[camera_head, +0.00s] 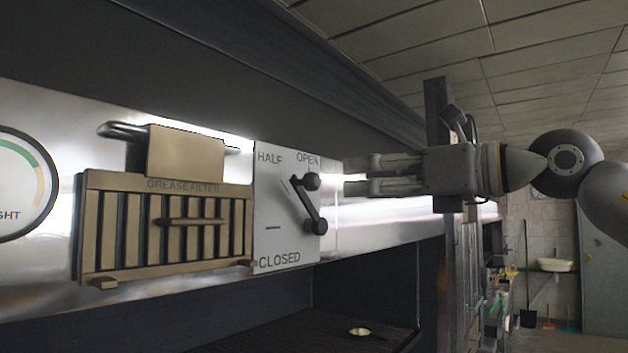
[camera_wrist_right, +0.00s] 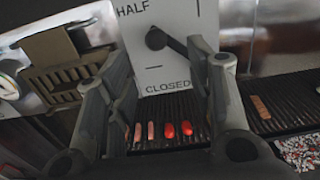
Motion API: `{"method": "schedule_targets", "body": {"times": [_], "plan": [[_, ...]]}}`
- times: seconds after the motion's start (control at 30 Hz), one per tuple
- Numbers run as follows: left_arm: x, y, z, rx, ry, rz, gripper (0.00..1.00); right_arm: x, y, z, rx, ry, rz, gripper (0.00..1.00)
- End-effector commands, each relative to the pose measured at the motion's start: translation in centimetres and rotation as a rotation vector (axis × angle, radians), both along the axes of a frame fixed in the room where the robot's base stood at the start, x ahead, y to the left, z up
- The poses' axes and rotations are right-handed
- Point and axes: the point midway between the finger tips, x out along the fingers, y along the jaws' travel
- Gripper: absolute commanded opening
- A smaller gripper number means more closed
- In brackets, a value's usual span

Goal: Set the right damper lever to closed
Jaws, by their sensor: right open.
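The damper plate (camera_head: 288,245) is white, marked HALF, OPEN and CLOSED, and fixed to the shiny metal front. Its black lever (camera_head: 304,205) has a round knob at each end and slants down to the right, not lined up with the CLOSED label. My right gripper (camera_head: 350,176) is just right of the plate, fingers pointing left and apart, with nothing between them. In the right wrist view the lever (camera_wrist_right: 174,45) shows between the open fingers, its right end partly hidden by the right finger; contact cannot be told. My left gripper is out of view.
A tan grease filter (camera_head: 165,268) with a handle sits left of the plate, beside a round gauge (camera_head: 22,180). A dark hood overhangs above. Below is a grill grate (camera_wrist_right: 145,143) with several red and pink food pieces; embers (camera_wrist_right: 300,152) lie at lower right.

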Motion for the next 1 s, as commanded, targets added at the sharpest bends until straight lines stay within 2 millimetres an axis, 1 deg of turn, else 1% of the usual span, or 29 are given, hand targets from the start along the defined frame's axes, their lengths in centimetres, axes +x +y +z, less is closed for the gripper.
{"method": "schedule_targets", "body": {"times": [0.27, 0.4, 0.5, 0.6, 0.73, 0.97, 1.0], "plan": [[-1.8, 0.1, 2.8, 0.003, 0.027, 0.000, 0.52, 2.8, 4.0, 0.4, -0.001, 0.006, 0.004, 0.49], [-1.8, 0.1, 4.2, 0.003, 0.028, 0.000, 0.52, 4.3, 6.1, 0.4, 0.001, 0.007, 0.005, 0.49], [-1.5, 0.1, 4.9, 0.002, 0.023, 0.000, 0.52, 5.2, 7.2, 0.3, 0.003, 0.005, 0.004, 0.49], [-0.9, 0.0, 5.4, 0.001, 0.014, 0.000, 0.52, 5.7, 7.9, 0.2, 0.003, 0.004, 0.004, 0.49], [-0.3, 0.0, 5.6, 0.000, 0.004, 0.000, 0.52, 6.0, 8.3, 0.0, 0.003, 0.004, 0.003, 0.49], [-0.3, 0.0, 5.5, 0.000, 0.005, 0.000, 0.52, 6.1, 8.4, -0.1, 0.004, 0.004, 0.003, 0.49], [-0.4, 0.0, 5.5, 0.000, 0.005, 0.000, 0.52, 6.1, 8.4, -0.1, 0.004, 0.003, 0.003, 0.46]]}}
